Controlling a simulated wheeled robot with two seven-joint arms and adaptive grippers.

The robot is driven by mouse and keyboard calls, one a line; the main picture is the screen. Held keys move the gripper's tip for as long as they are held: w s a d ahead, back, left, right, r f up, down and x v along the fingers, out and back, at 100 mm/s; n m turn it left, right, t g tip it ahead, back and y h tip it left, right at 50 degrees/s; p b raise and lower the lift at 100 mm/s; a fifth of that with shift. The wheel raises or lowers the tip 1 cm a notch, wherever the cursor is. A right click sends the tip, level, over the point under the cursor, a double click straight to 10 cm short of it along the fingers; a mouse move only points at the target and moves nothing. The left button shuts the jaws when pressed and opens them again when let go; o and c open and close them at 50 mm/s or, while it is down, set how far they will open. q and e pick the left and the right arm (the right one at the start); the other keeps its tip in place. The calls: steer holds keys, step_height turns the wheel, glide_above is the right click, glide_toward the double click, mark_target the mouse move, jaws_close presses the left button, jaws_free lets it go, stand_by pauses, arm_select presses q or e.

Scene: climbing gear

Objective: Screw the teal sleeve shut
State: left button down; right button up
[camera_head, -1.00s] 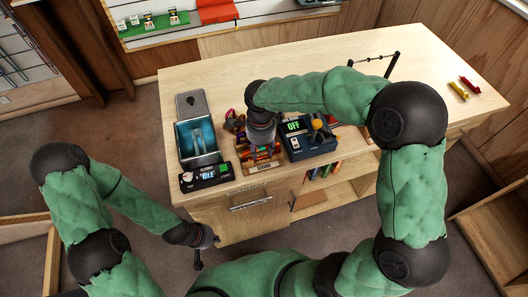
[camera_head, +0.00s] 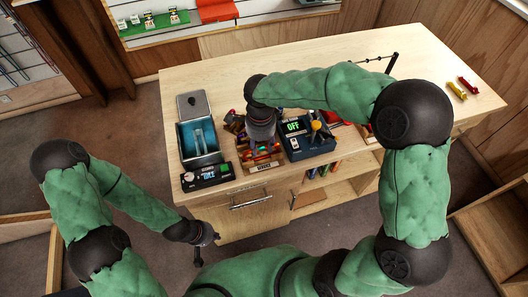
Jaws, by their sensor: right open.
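I cannot pick out a teal sleeve; the gear is too small and partly covered. A wooden tray (camera_head: 263,167) with several small coloured pieces of climbing gear stands near the front edge of the table. My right gripper (camera_head: 262,146) points down over this tray. It is open, with its fingertips mostly hidden by my own wrist and among the coloured pieces. Whether it touches any piece cannot be told. My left gripper (camera_head: 203,252) hangs low in front of the table, away from the gear. Its fingers are too small and dark to read.
A grey open metal box (camera_head: 199,142) and a black device (camera_head: 207,176) stand left of the tray. A dark blue box reading OFF (camera_head: 308,143), with a yellow-knobbed lever, stands right. Yellow (camera_head: 457,91) and red (camera_head: 468,86) items lie far right. The table's right half is mostly clear.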

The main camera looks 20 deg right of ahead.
steer(key=shift+s, duration=1.2)
steer(key=shift+f+b, duration=0.15)
steer(key=shift+b, duration=0.2)
steer(key=shift+f+b, duration=0.85)
steer(key=shift+f, duration=0.4)
steer(key=shift+w, duration=1.25)
